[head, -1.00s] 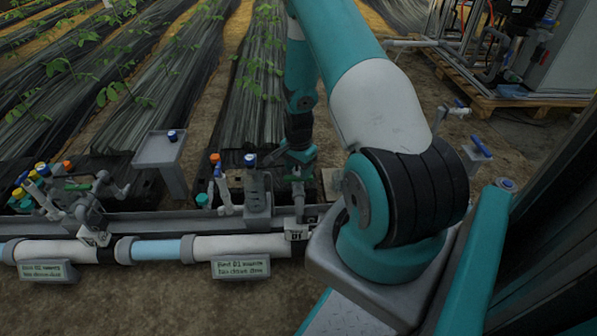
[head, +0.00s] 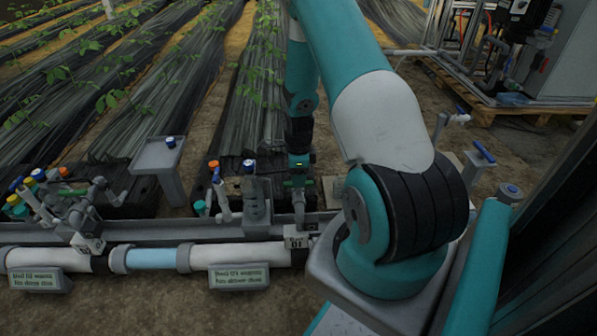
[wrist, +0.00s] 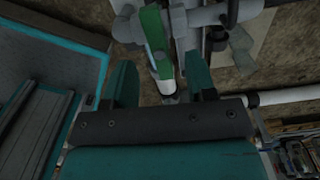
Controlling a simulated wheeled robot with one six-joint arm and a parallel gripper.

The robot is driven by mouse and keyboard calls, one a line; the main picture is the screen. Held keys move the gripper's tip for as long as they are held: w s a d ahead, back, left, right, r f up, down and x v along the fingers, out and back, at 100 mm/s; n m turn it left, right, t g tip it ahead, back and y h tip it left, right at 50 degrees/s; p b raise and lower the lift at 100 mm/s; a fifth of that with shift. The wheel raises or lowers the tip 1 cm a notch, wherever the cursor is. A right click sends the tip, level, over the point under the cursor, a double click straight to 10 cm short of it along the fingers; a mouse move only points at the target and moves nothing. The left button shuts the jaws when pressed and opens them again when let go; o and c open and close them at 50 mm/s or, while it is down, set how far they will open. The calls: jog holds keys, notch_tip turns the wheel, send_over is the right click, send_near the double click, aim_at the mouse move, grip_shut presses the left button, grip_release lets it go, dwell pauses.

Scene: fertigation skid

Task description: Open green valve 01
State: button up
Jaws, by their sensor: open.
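Green valve 01 has a green lever handle (wrist: 155,38) on grey pipework in the wrist view, at the top centre. My gripper (wrist: 160,72) is open there, with one teal finger on each side of the handle's line. Whether a finger touches the handle I cannot tell. In the head view my gripper (head: 299,163) hangs down over the valve's riser, just above the tag marked 01 (head: 297,242). The handle there is largely covered by my gripper and hard to tell from it.
A long grey rail with a white and blue pipe (head: 152,258) runs along the front. Other valves with orange and blue caps (head: 213,165) stand left of valve 01, and a grey post (head: 160,158) stands behind them. A skid on a pallet (head: 510,108) is at the back right.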

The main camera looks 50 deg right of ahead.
jog(key=shift+n, duration=0.3)
jog(key=shift+f+b, duration=1.25)
jog(key=shift+f, duration=1.05)
jog(key=c, duration=0.9)
jog(key=n, duration=0.1)
jog(key=n+p, duration=0.1)
jog(key=shift+r+n, duration=0.2)
jog(key=shift+n, duration=0.1)
jog(key=shift+c, duration=0.2)
jog(key=n+p, duration=0.2)
jog(key=n, duration=0.4)
jog(key=n+p, duration=0.2)
jog(key=n, duration=0.3)
jog(key=n+p, duration=0.1)
jog(key=n, duration=0.4)
jog(key=shift+f+n, duration=0.15)
jog(key=shift+n, duration=0.25)
